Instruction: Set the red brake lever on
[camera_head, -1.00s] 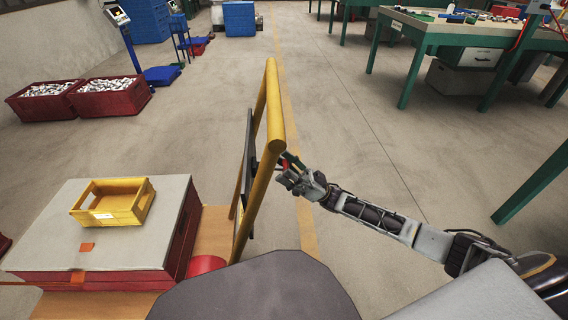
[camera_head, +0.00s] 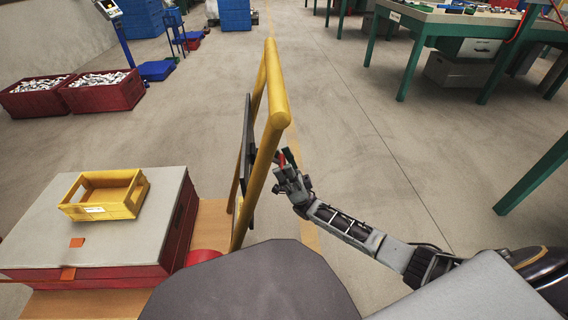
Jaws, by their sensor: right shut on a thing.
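The red brake lever (camera_head: 291,157) shows as a small red piece at the right side of the yellow tubular frame (camera_head: 277,105). My right gripper (camera_head: 286,165) is at the lever, its fingers around the red piece and shut on it. The fingers and the frame hide most of the lever and its base. My left gripper is not in the picture.
A grey-topped red box (camera_head: 110,240) with a yellow crate (camera_head: 128,208) on it stands at the left. Red bins of castings (camera_head: 100,98) lie further back. Green workbenches (camera_head: 415,50) stand at the right. The floor between is clear.

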